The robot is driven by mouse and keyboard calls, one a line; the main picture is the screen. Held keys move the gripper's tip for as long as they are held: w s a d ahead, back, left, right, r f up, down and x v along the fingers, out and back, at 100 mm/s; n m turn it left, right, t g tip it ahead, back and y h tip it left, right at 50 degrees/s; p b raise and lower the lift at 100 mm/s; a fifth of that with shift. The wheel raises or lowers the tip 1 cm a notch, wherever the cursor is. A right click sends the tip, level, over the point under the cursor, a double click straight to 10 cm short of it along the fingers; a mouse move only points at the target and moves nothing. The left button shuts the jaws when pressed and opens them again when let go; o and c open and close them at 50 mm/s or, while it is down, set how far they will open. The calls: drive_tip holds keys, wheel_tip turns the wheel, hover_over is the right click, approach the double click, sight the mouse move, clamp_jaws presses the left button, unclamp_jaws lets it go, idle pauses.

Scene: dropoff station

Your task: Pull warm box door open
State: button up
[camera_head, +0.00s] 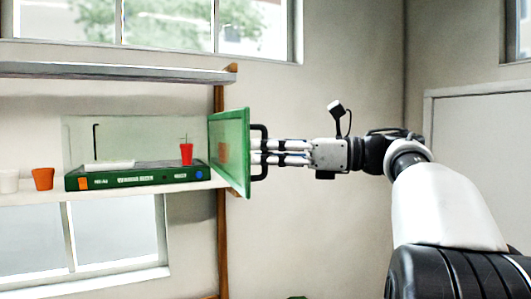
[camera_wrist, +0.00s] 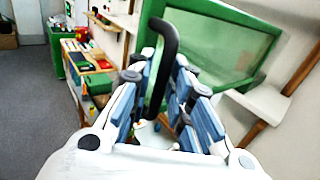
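The warm box (camera_head: 140,177) stands on the shelf in the head view, with a green base and clear walls. Its green-framed door (camera_head: 243,150) stands swung out at the box's right end; it also shows in the wrist view (camera_wrist: 225,55). The black door handle (camera_head: 263,133) is on the door's right face in the head view. My gripper (camera_head: 258,152) reaches it from the right. In the wrist view, the handle (camera_wrist: 164,45) runs between my two fingers (camera_wrist: 163,68), which close in on it from both sides. The exact finger contact is partly hidden.
A red cup (camera_head: 186,154) stands on the base of the box. An orange cup (camera_head: 42,179) and a white cup (camera_head: 9,181) stand to its left on the shelf (camera_head: 35,194). A wooden post (camera_head: 222,240) rises beside the door. The wrist view shows clear grey floor (camera_wrist: 35,110) at left.

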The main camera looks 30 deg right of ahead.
drive_tip(key=shift+w+d+f, duration=0.1)
drive_tip(key=shift+w, duration=0.1)
drive_tip(key=v, duration=1.2)
